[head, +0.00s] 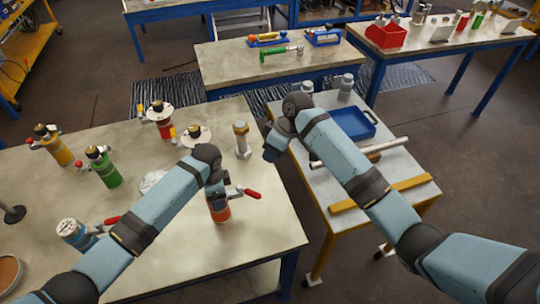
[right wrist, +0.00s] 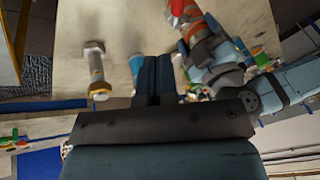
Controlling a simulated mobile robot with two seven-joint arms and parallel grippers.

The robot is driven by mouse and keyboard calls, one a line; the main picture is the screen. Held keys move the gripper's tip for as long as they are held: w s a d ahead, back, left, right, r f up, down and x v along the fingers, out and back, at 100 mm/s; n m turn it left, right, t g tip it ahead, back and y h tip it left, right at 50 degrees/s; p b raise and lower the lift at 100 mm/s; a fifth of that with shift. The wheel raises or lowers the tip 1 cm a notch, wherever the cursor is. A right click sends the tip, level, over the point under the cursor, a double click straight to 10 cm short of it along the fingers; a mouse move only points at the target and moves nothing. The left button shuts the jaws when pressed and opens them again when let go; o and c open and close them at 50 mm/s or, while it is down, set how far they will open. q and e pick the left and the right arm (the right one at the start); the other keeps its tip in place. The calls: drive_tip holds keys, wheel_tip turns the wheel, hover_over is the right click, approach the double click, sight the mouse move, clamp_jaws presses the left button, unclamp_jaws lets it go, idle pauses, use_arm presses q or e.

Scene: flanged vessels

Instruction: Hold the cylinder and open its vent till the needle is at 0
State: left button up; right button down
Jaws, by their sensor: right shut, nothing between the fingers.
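An orange cylinder (head: 219,212) with a red lever (head: 251,193) stands near the right part of the left table. My left gripper (head: 216,188) is at its upper part, partly hidden by my own wrist; the right wrist view shows grey gripper parts around the orange body (right wrist: 193,33). A gauge needle cannot be made out. My right gripper (head: 270,150) is shut and empty, to the upper right of the cylinder, above the table's right edge. In the right wrist view its fingers (right wrist: 157,78) are together, apart from the cylinder.
A large bolt (head: 241,140) stands close to my right gripper. Yellow (head: 55,148), green (head: 104,169), red (head: 160,125) and blue (head: 75,233) vessels stand further left. A side table holds a blue tray (head: 368,131), a pale rod (head: 385,147) and a yellow bar (head: 400,187).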

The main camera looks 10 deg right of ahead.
sight(254, 196)
drive_tip(key=s+x, duration=0.2)
drive_tip(key=x, duration=0.8)
drive_tip(key=shift+a, duration=0.15)
drive_tip(key=shift+s, duration=0.1)
drive_tip(key=shift+s+a+m+t, duration=0.25)
drive_tip(key=shift+s+m+t, duration=0.3)
drive_tip(key=shift+m, duration=0.55)
drive_tip(key=m, duration=0.1)
drive_tip(key=s+a+m+t, duration=0.1)
drive_tip(key=m, duration=0.1)
drive_tip(key=shift+s, duration=0.15)
drive_tip(key=m, duration=0.1)
drive_tip(key=a+m+t, duration=0.1)
drive_tip(key=shift+s+m+h, duration=0.3)
drive_tip(key=shift+s+h, duration=0.1)
drive_tip(key=shift+s+a, duration=0.15)
drive_tip(key=shift+a, duration=0.05)
